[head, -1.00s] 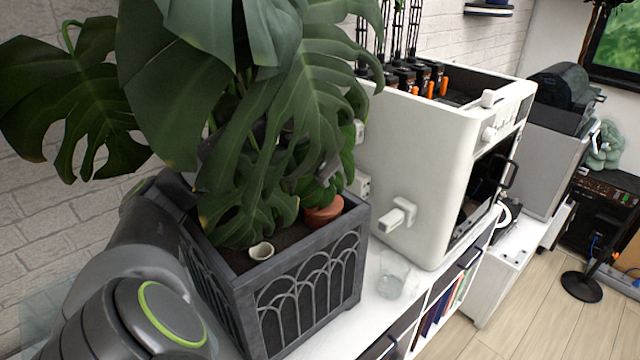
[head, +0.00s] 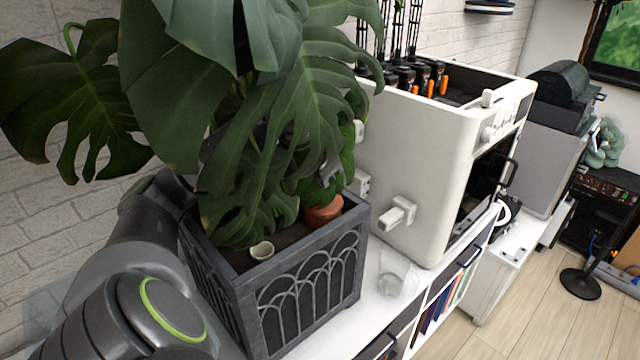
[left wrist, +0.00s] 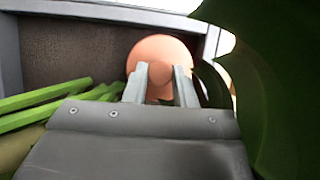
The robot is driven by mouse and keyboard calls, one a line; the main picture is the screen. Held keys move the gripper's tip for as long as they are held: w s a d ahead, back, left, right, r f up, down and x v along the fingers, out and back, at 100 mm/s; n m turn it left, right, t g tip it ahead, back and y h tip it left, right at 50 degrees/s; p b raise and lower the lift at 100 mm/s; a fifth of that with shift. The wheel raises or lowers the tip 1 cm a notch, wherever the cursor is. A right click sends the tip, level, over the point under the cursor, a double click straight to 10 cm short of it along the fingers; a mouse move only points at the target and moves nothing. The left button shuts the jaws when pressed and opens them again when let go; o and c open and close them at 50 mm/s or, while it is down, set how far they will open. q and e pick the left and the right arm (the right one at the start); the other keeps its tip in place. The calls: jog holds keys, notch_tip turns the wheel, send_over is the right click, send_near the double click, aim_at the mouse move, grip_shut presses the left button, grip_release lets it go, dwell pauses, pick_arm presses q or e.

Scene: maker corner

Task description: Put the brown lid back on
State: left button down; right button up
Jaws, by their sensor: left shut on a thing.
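The brown lid (left wrist: 158,52) is a round orange-brown disc with a darker knob, seen in the left wrist view. My left gripper (left wrist: 160,78) is shut on that knob, one finger on each side. In the head view an orange-brown round thing (head: 324,213), which looks like the lid, shows low among the leaves inside the planter's right corner. Leaves hide most of my left gripper there. I cannot tell whether the lid touches what lies under it. A clear glass jar (head: 393,273) stands open on the white shelf top, right of the planter. My right gripper is not in view.
The dark grey planter (head: 310,290) holds a large leafy plant (head: 250,110) that crowds my left arm. A small pale cup (head: 262,251) sits in its soil. A white machine (head: 420,150) with a protruding side handle (head: 395,214) stands behind the jar. Shelf room around the jar is narrow.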

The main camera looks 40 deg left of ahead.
pick_arm(q)
jog(key=shift+p, duration=0.35)
dwell(0.4)
jog(key=shift+f, duration=0.15)
dwell(0.8)
jog(key=shift+p, duration=0.5)
dwell(0.5)
jog(key=c, duration=0.6)
grip_release()
jog(key=shift+c, duration=0.2)
jog(key=shift+r+p, duration=3.5)
jog(key=shift+p, duration=0.15)
